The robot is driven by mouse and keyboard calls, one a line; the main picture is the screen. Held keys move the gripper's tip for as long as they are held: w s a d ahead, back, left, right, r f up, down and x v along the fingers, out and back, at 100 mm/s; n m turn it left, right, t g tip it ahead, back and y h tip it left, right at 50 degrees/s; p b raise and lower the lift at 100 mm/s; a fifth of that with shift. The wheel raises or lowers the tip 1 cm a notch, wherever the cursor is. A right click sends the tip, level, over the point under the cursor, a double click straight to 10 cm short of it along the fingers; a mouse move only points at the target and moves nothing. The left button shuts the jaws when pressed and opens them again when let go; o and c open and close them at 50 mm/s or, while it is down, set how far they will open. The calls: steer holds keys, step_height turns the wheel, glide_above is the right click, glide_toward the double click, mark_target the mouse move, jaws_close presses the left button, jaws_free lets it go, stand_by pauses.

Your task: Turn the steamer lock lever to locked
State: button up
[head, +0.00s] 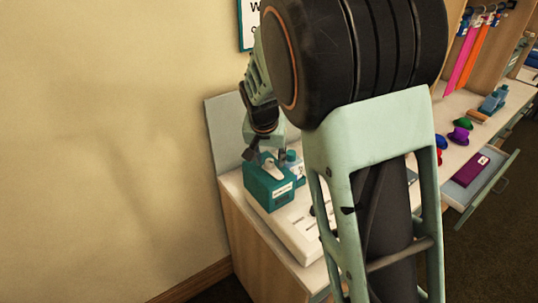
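The steamer (262,190) is a small teal box with a pale label on its front, on the left end of the counter. A small whitish part on its top, perhaps the lock lever, is too small and too covered to read its position. My gripper (262,150) is at the end of my arm, close above the top of the steamer. Its fingers are dark and tiny here, and I cannot tell whether they touch the lever or are open or shut.
A white flat unit (300,236) lies in front of the steamer on the counter. A grey panel (224,128) stands behind. Further right are coloured hats (459,135), a blue bottle (493,100) and an open drawer (464,190). My arm hides the counter's middle.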

steer(key=shift+f, duration=0.1)
steer(key=shift+c, duration=0.5)
jaws_close()
steer(key=n+b, duration=0.1)
steer(key=n+y, duration=0.1)
steer(key=n+b, duration=0.1)
steer(key=shift+w+d+f+n+y+b, duration=0.1)
steer(key=shift+d+f+n+y+b, duration=0.05)
steer(key=shift+d+n+y+b, duration=0.2)
steer(key=n+y+b, duration=0.1)
steer(key=n, duration=0.1)
steer(key=n+y+b, duration=0.1)
steer(key=n, duration=0.2)
steer(key=shift+n+g+b, duration=0.3)
steer(key=shift+n, duration=0.05)
steer(key=n+g+y, duration=0.1)
steer(key=n, duration=0.3)
steer(key=shift+w+b, duration=0.15)
steer(key=shift+b, duration=0.2)
steer(key=shift+n+g+y+p, duration=0.3)
steer(key=shift+n+g, duration=0.6)
steer(key=shift+n, duration=1.3)
